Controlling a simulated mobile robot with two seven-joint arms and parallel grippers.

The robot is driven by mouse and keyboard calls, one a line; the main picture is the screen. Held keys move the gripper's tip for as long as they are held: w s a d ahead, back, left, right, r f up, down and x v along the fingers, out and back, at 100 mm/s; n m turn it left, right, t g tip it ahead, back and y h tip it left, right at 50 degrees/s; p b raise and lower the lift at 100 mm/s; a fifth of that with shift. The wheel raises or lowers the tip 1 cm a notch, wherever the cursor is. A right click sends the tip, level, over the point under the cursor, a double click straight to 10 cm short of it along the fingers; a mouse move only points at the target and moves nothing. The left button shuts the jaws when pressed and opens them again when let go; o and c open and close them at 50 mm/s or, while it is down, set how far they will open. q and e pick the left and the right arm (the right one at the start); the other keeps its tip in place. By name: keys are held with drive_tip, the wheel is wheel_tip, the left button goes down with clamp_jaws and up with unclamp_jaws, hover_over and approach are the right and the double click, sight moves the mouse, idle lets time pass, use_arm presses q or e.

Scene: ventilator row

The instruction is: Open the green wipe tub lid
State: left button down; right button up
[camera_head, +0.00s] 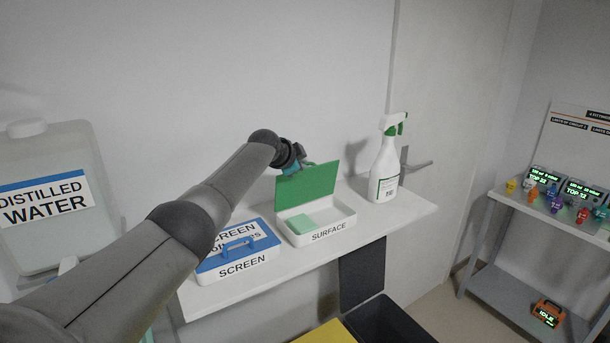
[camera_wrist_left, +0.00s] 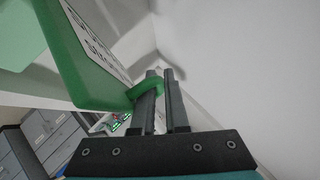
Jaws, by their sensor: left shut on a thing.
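The green lid (camera_head: 307,184) of the wipe tub stands raised at the back of the white tub labelled SURFACE (camera_head: 345,224). A pale green wipe stack (camera_head: 300,224) shows inside the open tub. My left gripper (camera_head: 297,169) is at the lid's upper edge, and its fingers are partly hidden there. In the left wrist view my left gripper (camera_wrist_left: 160,80) is shut on the lid's green handle (camera_wrist_left: 146,86). The green lid (camera_wrist_left: 85,65) fills the upper left of that view. My right gripper is in neither view.
A blue-lidded tub labelled SCREEN (camera_head: 240,262) stands left of the green tub on the white shelf (camera_head: 415,215). A spray bottle (camera_head: 385,170) stands to the right. A distilled water jug (camera_head: 60,200) is at the left. A dark bin (camera_head: 385,322) is below.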

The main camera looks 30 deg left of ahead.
use_arm(q)
drive_tip(key=shift+a+f, duration=0.1)
drive_tip(key=shift+a, duration=0.15)
idle(0.3)
drive_tip(key=c, duration=1.2)
unclamp_jaws()
drive_tip(key=shift+f, duration=0.1)
drive_tip(key=shift+v, duration=7.55)
drive_tip(key=shift+d, duration=0.1)
